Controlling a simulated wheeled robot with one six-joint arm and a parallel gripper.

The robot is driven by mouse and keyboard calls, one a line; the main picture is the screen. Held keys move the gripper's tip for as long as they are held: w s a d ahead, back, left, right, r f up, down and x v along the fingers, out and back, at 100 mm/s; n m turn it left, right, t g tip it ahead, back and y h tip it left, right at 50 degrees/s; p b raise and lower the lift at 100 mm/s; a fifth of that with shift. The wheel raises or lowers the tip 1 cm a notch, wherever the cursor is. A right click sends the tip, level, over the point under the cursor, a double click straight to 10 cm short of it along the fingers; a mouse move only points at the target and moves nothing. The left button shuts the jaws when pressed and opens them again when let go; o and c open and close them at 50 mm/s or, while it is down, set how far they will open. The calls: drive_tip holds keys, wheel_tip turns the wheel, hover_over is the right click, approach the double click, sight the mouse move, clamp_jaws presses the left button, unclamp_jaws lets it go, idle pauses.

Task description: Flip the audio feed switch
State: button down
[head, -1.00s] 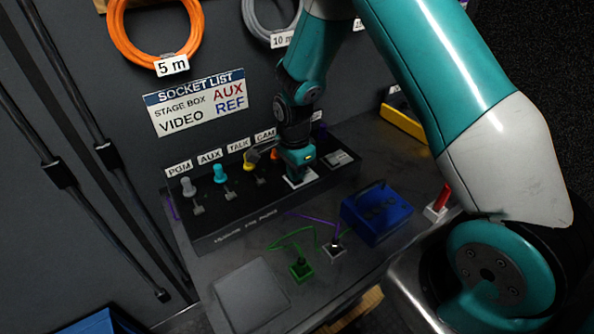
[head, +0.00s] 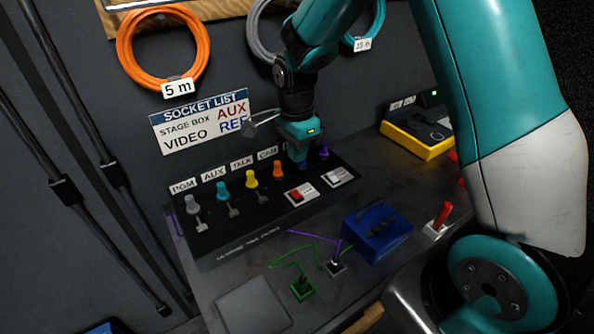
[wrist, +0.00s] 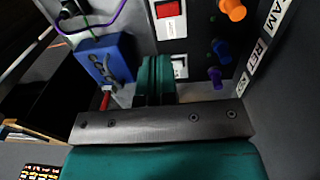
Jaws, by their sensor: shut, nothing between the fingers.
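A sloped black panel (head: 268,222) carries a rocker switch with a red face on a white plate (head: 301,194) and a second, pale rocker switch (head: 338,177) to its right. Small print on their plates is too small to read, so I cannot tell which is the audio feed switch. My gripper (head: 299,136) is shut and empty, above the back of the panel, behind the rockers. In the wrist view its closed fingers (wrist: 155,68) point toward the panel, with the red rocker (wrist: 169,10) beyond them and the pale rocker (wrist: 180,66) just right of them.
Coloured knobs, such as a yellow one (head: 251,179) and a purple one (head: 323,151), line the panel's back, with small levers in front. A blue box (head: 377,230), a red-handled lever (head: 440,216), a green plug (head: 302,288) and a yellow box (head: 415,142) stand around it.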

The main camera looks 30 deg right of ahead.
drive_tip(key=shift+r, duration=0.95)
drive_tip(key=s+a+r+n+y, duration=0.1)
drive_tip(key=s+a+r+n, duration=0.3)
drive_tip(key=s+n, duration=0.4)
drive_tip(key=s+a+r+n+y, duration=0.1)
drive_tip(key=s+a+r+n, duration=0.3)
drive_tip(key=s+n, duration=0.4)
drive_tip(key=s+a+r+n+y, duration=0.2)
drive_tip(key=s+a+r+n, duration=0.2)
drive_tip(key=s+n, duration=0.4)
drive_tip(key=shift+a+r, duration=0.25)
drive_tip(key=shift+r, duration=0.45)
